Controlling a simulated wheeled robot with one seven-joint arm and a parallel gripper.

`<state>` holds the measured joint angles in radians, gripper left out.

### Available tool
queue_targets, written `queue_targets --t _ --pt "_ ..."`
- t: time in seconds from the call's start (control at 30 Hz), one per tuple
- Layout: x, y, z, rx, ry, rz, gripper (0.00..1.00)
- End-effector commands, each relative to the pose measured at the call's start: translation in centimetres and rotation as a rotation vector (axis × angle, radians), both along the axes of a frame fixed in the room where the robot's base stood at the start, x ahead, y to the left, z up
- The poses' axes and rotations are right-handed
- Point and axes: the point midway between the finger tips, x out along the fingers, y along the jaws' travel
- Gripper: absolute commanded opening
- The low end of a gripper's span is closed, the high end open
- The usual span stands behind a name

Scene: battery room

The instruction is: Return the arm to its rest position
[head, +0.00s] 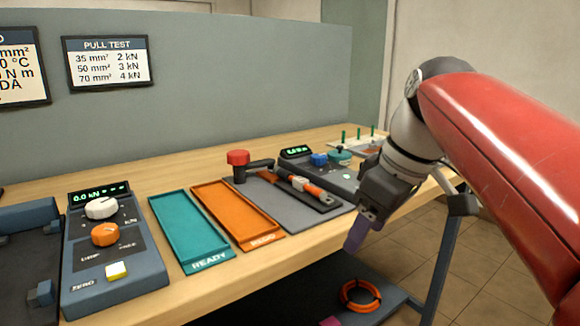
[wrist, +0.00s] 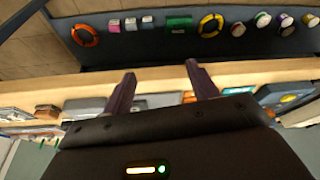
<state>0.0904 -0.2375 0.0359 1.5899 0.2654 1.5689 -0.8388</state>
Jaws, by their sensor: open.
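My red and grey arm reaches in from the right in the head view. My gripper (head: 358,236) points down beside the front edge of the wooden bench (head: 335,232), at its right part. In the wrist view my gripper (wrist: 160,80) shows two dark purple fingers spread apart with nothing between them. The bench's front edge (wrist: 240,72) crosses behind the fingers there. In the head view only one finger shows clearly.
On the bench stand a pull tester (head: 118,285), a teal READY tray (head: 170,222), an orange REDO tray (head: 210,193), a grey mat (head: 265,193) with a tool, and another device (head: 338,180). An orange ring (head: 360,284) lies on a lower shelf.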

Motion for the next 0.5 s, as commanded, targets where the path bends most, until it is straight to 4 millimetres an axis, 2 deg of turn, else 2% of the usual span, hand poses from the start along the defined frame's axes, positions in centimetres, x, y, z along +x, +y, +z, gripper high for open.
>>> queue_targets --t 0.3,0.4,0.5 --pt "-7.1 -2.5 -11.9 0.004 -0.077 -0.554 0.59" --pt "-8.8 -3.1 -15.4 0.023 -0.109 -0.675 0.59" --pt "-10.0 -3.6 -17.9 0.043 -0.133 -0.756 0.59"
